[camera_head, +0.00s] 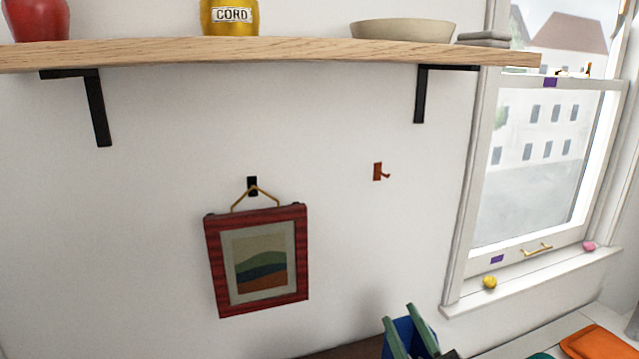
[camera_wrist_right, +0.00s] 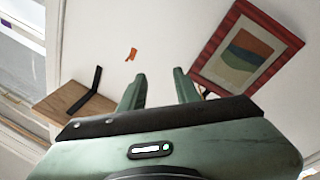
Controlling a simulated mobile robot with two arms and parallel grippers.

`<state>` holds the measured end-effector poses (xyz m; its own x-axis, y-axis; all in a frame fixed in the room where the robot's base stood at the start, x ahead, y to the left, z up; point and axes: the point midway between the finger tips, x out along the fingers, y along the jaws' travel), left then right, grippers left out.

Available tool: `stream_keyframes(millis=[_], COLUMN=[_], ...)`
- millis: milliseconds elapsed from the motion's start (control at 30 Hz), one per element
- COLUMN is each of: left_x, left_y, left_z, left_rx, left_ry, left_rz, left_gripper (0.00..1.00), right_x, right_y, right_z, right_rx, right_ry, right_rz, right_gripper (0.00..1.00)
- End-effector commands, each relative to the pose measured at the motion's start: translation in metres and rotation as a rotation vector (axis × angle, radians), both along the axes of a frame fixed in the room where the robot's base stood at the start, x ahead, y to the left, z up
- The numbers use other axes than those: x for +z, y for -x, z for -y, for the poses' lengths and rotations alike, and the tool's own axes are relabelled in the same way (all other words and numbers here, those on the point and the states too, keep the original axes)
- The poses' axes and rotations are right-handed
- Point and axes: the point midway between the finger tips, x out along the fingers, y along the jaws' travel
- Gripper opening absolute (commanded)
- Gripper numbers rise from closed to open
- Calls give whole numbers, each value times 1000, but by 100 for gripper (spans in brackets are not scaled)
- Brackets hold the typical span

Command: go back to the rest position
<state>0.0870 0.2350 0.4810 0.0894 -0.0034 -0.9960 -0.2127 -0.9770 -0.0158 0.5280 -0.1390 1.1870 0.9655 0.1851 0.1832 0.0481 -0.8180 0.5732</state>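My right gripper (camera_head: 398,313) is low in the head view, right of centre, with its green fingers pointing up. In the right wrist view, its two fingers (camera_wrist_right: 158,75) stand apart with only white wall showing between them, so it is open and empty. My left gripper is in neither view.
A red-framed picture (camera_head: 213,262) hangs slightly tilted by a cord from a black hook (camera_head: 252,185). An orange hook (camera_head: 378,172) beside it is bare. A wooden shelf (camera_head: 300,50) holds a red jar, a yellow CORD jar and a bowl. A window (camera_head: 530,165) is at right.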

Motion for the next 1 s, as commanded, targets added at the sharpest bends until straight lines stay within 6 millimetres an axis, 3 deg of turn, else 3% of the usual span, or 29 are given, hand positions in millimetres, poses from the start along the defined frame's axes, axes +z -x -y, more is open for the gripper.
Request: stream_keyframes(millis=[33, 100, 200, 300, 500, 767, 1000], left_x=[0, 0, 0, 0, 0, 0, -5], left_y=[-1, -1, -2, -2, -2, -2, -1], left_z=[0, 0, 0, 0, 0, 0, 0], left_rx=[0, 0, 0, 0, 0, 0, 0], left_ry=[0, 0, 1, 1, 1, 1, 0], left_rz=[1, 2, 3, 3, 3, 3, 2], left_gripper=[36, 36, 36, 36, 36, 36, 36], right_x=[-35, -82, -145, -194, -248, -281, -353], right_y=[6, 21, 56, 97, 171, 255, 243], right_z=[20, 42, 62, 72, 74, 66, 64], right_rx=[-72, -158, -253, -315, -369, -390, -395], right_ry=[-60, -122, -190, -234, -278, -303, -293], right_rz=[-143, -334, -599, -826, -1146, -1461, -1499], right_gripper=[32, 32, 32, 32, 32, 32, 32])
